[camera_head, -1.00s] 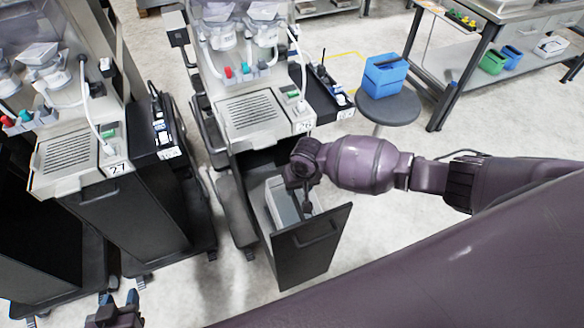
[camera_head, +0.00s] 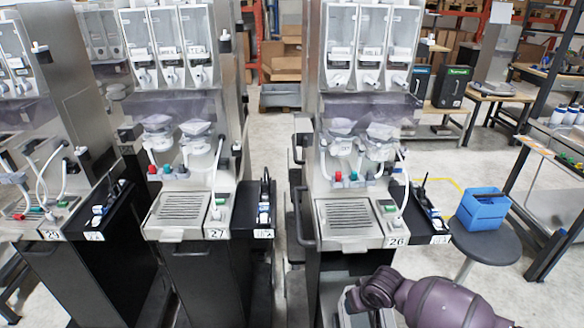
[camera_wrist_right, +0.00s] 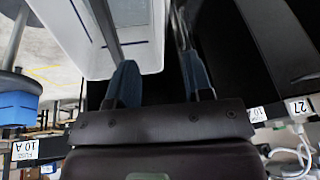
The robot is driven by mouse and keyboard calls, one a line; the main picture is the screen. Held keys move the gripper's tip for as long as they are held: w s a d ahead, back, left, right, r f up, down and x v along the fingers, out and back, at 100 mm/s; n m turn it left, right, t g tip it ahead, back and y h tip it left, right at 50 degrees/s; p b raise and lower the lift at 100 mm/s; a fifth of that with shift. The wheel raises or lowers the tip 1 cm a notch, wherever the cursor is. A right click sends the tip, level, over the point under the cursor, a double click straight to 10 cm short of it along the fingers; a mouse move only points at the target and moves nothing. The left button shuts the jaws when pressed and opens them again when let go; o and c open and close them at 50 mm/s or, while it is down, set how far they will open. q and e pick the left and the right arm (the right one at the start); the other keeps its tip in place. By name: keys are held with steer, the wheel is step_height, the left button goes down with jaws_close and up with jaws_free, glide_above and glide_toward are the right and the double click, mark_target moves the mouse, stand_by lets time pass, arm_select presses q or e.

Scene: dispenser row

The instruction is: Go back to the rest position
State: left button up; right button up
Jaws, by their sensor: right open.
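My right gripper (camera_wrist_right: 157,55) is open in the right wrist view, with two dark blue fingers apart. A white bin (camera_wrist_right: 70,65) lies beyond the fingers, and the left finger overlaps its edge in the picture. I cannot tell whether they touch. In the head view my right arm enters at the bottom right, over the lower front of dispenser 26 (camera_head: 348,222). Its fingers are hidden there. A pale box edge (camera_head: 345,305) shows beside the wrist. My left gripper is not in view.
Dispensers 27 (camera_head: 185,208) and 29 (camera_head: 35,228) stand to the left. A blue bin (camera_head: 483,210) sits on a round black stool (camera_head: 485,243) at right. A metal-framed table stands beyond it. Pale floor lies open between the units.

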steer(key=a+r+n+t+y+b, duration=0.1)
steer(key=a+r+n+t+y, duration=0.4)
steer(key=r+t, duration=0.45)
steer(key=s+d+f+m+h, duration=0.1)
steer(key=s+d+h, duration=0.1)
steer(key=s+d, duration=0.2)
steer(key=s+d+f+m+h+b, duration=0.1)
steer(key=s+d+f+m+h, duration=0.1)
steer(key=s+d, duration=0.3)
steer(key=s+d+f+m+h, duration=0.2)
steer(key=s+d, duration=0.2)
steer(key=s, duration=0.1)
steer(key=shift+s+d+b, duration=0.15)
steer(key=shift+s+b, duration=0.15)
steer(key=shift+s, duration=0.05)
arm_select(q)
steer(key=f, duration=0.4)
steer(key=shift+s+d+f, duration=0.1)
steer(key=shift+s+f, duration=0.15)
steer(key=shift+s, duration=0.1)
arm_select(e)
steer(key=s+d+f+m+g+h, duration=0.1)
steer(key=s+d+f, duration=0.1)
steer(key=s+f, duration=0.2)
steer(key=s, duration=0.3)
steer(key=shift+s+f, duration=0.25)
steer(key=shift+f, duration=0.15)
